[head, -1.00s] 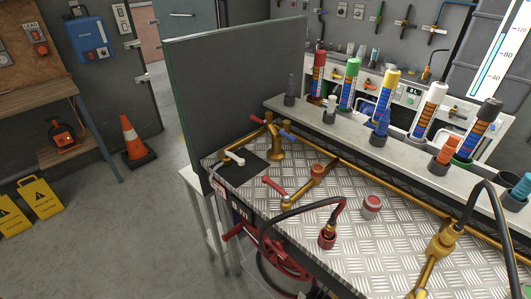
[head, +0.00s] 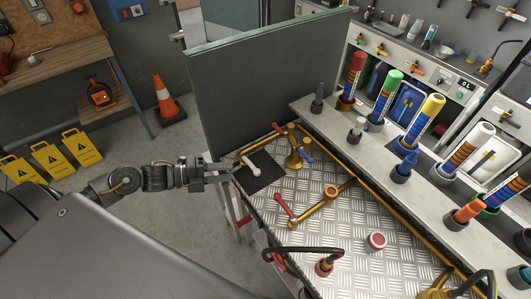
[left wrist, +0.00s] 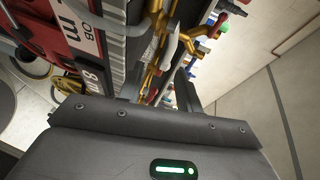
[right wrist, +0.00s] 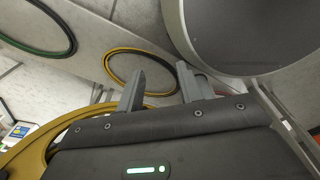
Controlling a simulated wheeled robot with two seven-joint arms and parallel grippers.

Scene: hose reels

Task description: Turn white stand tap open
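The white tap lever (head: 251,166) sits at the end of a brass pipe by the black mat (head: 266,177), near the bench's left edge. It slants down to the right. My right gripper (right wrist: 160,84) is open and empty, away from the bench.
A grey upright panel (head: 270,85) stands behind the tap at the bench's left end. A red lever (head: 286,208) on brass pipe and a red-topped button (head: 376,240) are nearer. A grey shelf (head: 330,123) with coloured cylinders runs along the back. Yellow and green hoops show in the right wrist view.

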